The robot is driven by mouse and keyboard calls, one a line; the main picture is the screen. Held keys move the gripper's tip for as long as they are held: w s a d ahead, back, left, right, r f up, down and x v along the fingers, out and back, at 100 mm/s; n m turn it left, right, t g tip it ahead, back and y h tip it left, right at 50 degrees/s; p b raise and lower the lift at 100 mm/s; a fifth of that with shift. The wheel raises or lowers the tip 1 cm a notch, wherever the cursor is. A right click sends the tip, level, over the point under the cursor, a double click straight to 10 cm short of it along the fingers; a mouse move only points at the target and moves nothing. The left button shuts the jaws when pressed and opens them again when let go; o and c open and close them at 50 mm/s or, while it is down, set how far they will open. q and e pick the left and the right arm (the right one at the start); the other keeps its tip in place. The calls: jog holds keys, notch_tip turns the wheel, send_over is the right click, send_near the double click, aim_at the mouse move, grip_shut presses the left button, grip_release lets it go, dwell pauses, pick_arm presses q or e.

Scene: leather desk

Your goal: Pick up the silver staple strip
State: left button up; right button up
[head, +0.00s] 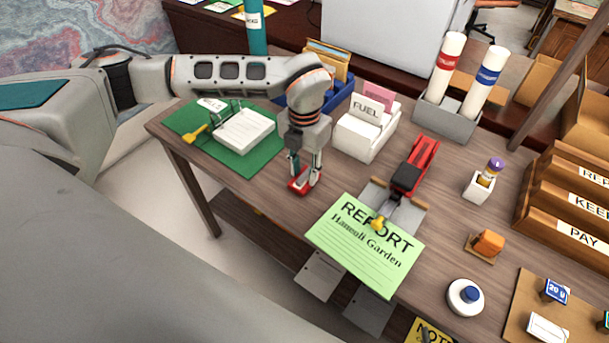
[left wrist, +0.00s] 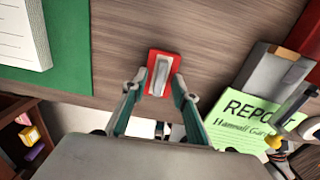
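The silver staple strip (left wrist: 160,75) lies in a small red tray (left wrist: 163,56) near the desk's front edge. The tray also shows in the head view (head: 298,186), where the strip is mostly hidden by my fingers. My left gripper (head: 305,180) points down over the tray. In the left wrist view, its two fingertips (left wrist: 158,88) are apart, one on each side of the strip and tray. I cannot tell whether they touch the tray. I do not make out my right gripper in these frames.
A green mat (head: 240,161) with a white paper stack (head: 245,131) lies to the left. To the right are a white FUEL box (head: 364,138), a red stapler (head: 417,166) and a green REPORT sheet (head: 365,245). Bare wood surrounds the tray.

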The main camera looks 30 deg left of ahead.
pick_arm(q)
grip_shut()
jog(key=shift+r, duration=0.2)
